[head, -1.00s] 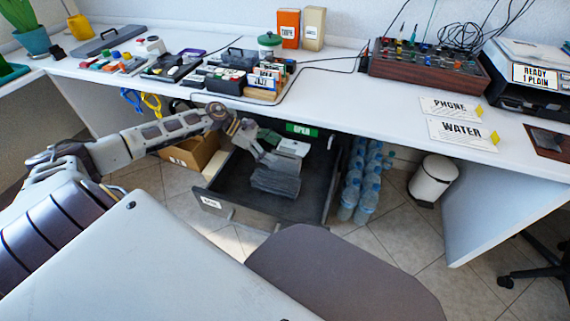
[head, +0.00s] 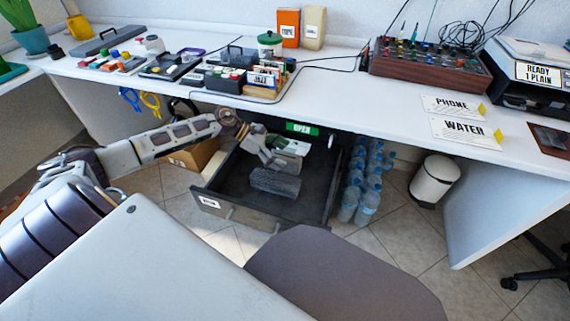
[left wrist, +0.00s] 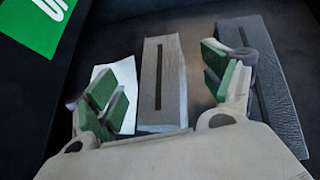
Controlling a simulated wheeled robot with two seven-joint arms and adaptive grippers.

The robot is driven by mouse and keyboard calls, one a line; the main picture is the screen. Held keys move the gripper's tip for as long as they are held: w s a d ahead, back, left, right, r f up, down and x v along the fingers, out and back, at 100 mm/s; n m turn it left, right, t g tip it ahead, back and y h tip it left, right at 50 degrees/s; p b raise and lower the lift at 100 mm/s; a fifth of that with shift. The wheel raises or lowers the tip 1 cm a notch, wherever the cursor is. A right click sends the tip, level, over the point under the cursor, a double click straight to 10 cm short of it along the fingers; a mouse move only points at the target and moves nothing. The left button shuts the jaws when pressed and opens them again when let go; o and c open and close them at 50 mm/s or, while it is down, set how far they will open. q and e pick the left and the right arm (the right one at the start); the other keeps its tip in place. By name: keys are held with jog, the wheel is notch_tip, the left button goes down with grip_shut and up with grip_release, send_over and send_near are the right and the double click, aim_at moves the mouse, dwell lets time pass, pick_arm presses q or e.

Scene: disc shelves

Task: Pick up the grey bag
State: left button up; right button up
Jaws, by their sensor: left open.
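A slotted light grey piece (left wrist: 163,85), which looks like the grey bag, stands between the fingers of my left gripper (left wrist: 165,88) in the left wrist view. The gripper is open, its green pads on either side and apart from the piece. A darker grey slotted piece (left wrist: 262,85) lies to the right, partly behind the right finger. A white piece (left wrist: 122,75) is behind the left finger. In the head view my left gripper (head: 282,160) reaches into the open drawer (head: 232,172), above the dark grey piece (head: 275,182). My right gripper is out of view.
A green sign (head: 301,128) marks the drawer's back. The desk top (head: 340,90) overhangs it. Water bottles (head: 368,180) stand right of the drawer and a cardboard box (head: 195,155) left. A grey chair seat (head: 335,270) is in front. A white bin (head: 434,180) stands farther right.

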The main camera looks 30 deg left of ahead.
pick_arm(q)
jog(key=shift+x, duration=1)
jog(key=shift+s, duration=0.1)
jog(key=c, duration=1.4)
